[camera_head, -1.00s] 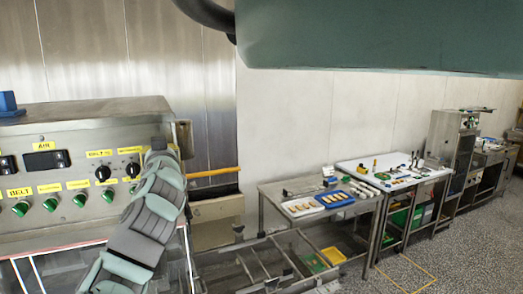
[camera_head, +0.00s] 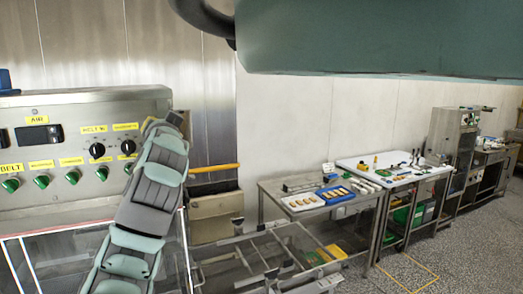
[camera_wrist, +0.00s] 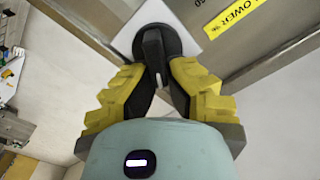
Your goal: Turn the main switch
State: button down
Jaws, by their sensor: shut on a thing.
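The main switch is a black rotary handle (camera_wrist: 153,50) on a round black base, mounted on a white square plate (camera_wrist: 184,14). It shows in the wrist view only. My gripper (camera_wrist: 155,78) has yellow pads, one on each side of the handle, and is shut on it. The handle lies roughly along the gripper's axis. In the head view, my gripper (camera_head: 165,121) is at the right end of the steel control panel (camera_head: 75,103), where my own arm hides the switch.
The panel front carries black dials (camera_head: 97,150) and several green knobs (camera_head: 72,177) close to my arm. A steel frame (camera_head: 240,260) stands low to the right. Tables with trays (camera_head: 303,202) stand farther right.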

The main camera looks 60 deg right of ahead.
jog(key=m, duration=0.2)
jog(key=f+m, duration=0.1)
jog(key=m, duration=0.3)
jog(key=shift+d+f+p, duration=0.2)
jog(key=shift+f+p, duration=0.05)
jog(key=shift+p, duration=0.05)
jog(key=shift+w+f+m+p, duration=0.15)
jog(key=shift+m+p, duration=0.1)
jog(key=shift+m, duration=0.55)
jog(key=shift+s+f+m+p, duration=0.1)
jog(key=shift+f+m+p, duration=0.15)
jog(key=shift+m, duration=0.55)
jog(key=shift+w+f+m+p, duration=0.1)
jog(key=shift+m+p, duration=0.15)
jog(key=shift+m, duration=0.55)
jog(key=shift+a, duration=0.1)
jog(key=c, duration=1)
grip_release()
jog(key=shift+r, duration=0.15)
jog(key=shift+c, duration=0.2)
jog(key=shift+o, duration=0.2)
jog(key=shift+r, duration=0.15)
jog(key=shift+r, duration=0.1)
